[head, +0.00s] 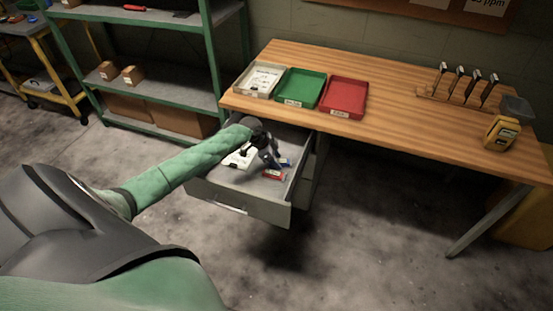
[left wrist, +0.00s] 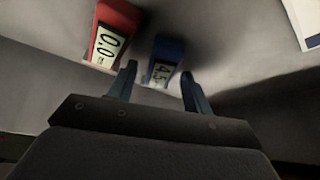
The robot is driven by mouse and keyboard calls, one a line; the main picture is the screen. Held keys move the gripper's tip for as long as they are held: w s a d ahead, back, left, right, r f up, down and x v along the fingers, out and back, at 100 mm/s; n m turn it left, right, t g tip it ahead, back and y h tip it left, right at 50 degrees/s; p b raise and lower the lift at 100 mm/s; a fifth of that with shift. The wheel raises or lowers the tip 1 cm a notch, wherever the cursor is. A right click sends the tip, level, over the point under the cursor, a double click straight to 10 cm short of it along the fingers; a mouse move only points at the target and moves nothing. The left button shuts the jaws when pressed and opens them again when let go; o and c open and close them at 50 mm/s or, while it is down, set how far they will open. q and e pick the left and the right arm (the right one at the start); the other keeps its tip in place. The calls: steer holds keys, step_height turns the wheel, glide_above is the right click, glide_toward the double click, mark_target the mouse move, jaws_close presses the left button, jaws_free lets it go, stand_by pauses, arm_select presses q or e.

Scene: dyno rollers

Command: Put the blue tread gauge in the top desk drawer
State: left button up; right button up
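The blue tread gauge (head: 285,163) lies in the open top desk drawer (head: 240,201). In the left wrist view the blue gauge (left wrist: 165,62) shows a small display and sits just beyond and between my fingertips. My left gripper (head: 272,160) is inside the drawer, and its two fingers also show apart in the left wrist view (left wrist: 158,85). Nothing shows held between them. A red gauge (head: 273,175) lies beside the blue one in the drawer, and it reads 0.0 in the left wrist view (left wrist: 112,35). My right gripper is not in view.
White paper (head: 240,157) lies in the drawer beside my gripper. The wooden desk (head: 400,120) carries a white tray (head: 258,94), a green tray (head: 300,103), a red tray (head: 343,112), a tool rack (head: 455,105) and a yellow meter (head: 502,132). Green shelving (head: 150,80) stands left.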

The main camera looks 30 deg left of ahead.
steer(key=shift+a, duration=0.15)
arm_select(q)
steer(key=shift+s+a+r, duration=0.15)
steer(key=shift+a+r, duration=0.15)
steer(key=shift+r, duration=0.1)
steer(key=b+v, duration=0.1)
steer(key=v, duration=1)
steer(key=shift+b, duration=0.3)
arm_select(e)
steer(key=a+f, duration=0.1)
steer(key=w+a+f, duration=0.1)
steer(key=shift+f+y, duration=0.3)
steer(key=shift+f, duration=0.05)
arm_select(q)
steer(key=shift+d+r, duration=0.1)
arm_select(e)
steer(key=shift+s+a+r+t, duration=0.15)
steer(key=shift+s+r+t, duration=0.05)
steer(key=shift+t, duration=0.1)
